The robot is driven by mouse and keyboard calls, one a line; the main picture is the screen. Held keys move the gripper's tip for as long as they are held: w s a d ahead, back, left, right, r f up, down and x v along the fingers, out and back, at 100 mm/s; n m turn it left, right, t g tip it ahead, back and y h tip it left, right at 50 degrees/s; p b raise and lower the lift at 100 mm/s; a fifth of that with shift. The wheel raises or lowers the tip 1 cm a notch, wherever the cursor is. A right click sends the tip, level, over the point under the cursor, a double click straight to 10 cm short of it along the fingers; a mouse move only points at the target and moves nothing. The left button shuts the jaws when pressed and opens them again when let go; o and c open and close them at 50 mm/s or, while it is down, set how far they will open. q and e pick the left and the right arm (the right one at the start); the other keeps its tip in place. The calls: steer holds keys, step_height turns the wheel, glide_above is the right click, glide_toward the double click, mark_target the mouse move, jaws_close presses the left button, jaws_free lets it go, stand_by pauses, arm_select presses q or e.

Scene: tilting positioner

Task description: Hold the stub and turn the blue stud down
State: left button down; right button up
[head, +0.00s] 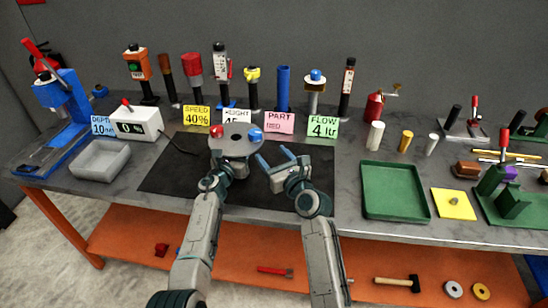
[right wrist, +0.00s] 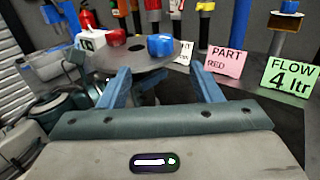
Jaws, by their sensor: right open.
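The positioner's round grey disc (head: 235,146) stands over the black mat, with a red stud (head: 216,131) on its left and the blue stud (head: 256,135) on its right. Both studs also show in the right wrist view, the blue stud (right wrist: 160,45) nearer than the red stud (right wrist: 115,38). My right gripper (head: 274,157) is open and empty, just right of and in front of the disc, its fingers pointing toward the blue stud without touching it. My left gripper (head: 221,168) is at the disc's near edge; its fingertips are hidden. I cannot make out the stub.
Note cards and several upright tools line the back, including a green card (head: 322,127) and a pink card (head: 280,123). A white box with a display (head: 136,122) and a grey tray (head: 100,160) are left. A green tray (head: 395,190) is right. The black mat (head: 170,165) has free room.

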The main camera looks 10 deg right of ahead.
mark_target(260, 137)
steer(key=shift+d, duration=0.1)
stand_by(0.3)
steer(key=w+a+n+g+y, duration=0.1)
steer(key=w, duration=0.2)
steer(key=w+a+n+g+y, duration=0.1)
steer(key=w+y, duration=0.1)
steer(key=w, duration=0.2)
steer(key=w+a+n+y, duration=0.1)
steer(key=w+a, duration=0.1)
steer(key=w, duration=0.2)
steer(key=shift+a+r+n+g+y, duration=0.1)
steer(key=shift+r+n+g+y, duration=0.05)
steer(key=shift+n+g+y, duration=0.2)
